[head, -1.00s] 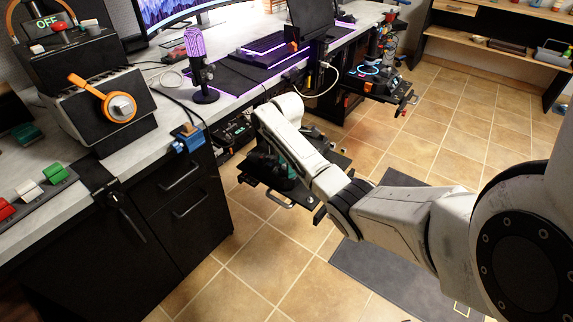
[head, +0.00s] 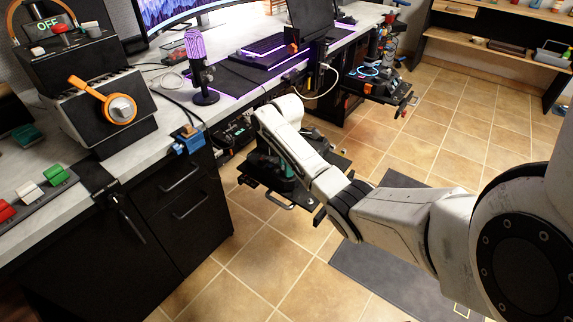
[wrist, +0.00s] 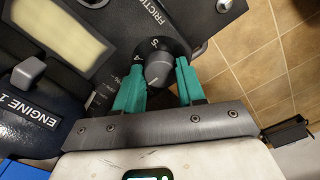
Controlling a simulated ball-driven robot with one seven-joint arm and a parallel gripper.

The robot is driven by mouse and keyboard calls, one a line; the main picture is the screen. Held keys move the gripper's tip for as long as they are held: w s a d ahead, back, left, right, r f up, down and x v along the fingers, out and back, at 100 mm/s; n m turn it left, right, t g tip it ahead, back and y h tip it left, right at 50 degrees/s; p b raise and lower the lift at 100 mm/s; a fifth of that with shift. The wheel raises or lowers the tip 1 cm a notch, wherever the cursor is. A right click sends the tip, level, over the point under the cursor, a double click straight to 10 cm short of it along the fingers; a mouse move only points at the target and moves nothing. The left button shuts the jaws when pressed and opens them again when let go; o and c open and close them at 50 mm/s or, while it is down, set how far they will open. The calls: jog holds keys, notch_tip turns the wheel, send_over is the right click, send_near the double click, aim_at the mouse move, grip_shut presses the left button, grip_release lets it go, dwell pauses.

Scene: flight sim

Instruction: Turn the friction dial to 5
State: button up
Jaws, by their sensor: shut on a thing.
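In the wrist view the friction dial (wrist: 158,74) is a round grey knob on a dark collar, beside the printed word FRICTION. The numbers 4 and 5 show on the collar; I cannot clearly tell which one the knob's mark points at. My gripper (wrist: 159,68) has teal fingers, one on each side of the knob, and is shut on it. In the head view the dial is hidden by my arm, and only a little teal of my gripper shows by the dark throttle unit (head: 290,203) under the desk edge.
An ENGINE 1 lever (wrist: 30,105) and a pale lit panel (wrist: 58,38) are left of the dial. In the head view the black drawer cabinet (head: 172,225) stands left of the throttle unit. A microphone (head: 200,70) stands on the desk. Tiled floor lies open to the right.

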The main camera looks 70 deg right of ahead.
jog(key=shift+r, duration=0.1)
jog(key=shift+a+r+m+p, duration=0.1)
jog(key=shift+m+p, duration=1)
jog(key=shift+p, duration=0.1)
jog(key=m+p, duration=0.2)
jog(key=shift+m, duration=0.3)
jog(key=m+p, duration=0.3)
jog(key=m, duration=0.3)
jog(key=m+p, duration=0.1)
jog(key=m, duration=0.5)
jog(key=shift+m, duration=0.4)
jog(key=m, duration=0.6)
jog(key=o, duration=1)
jog(key=shift+f, duration=0.2)
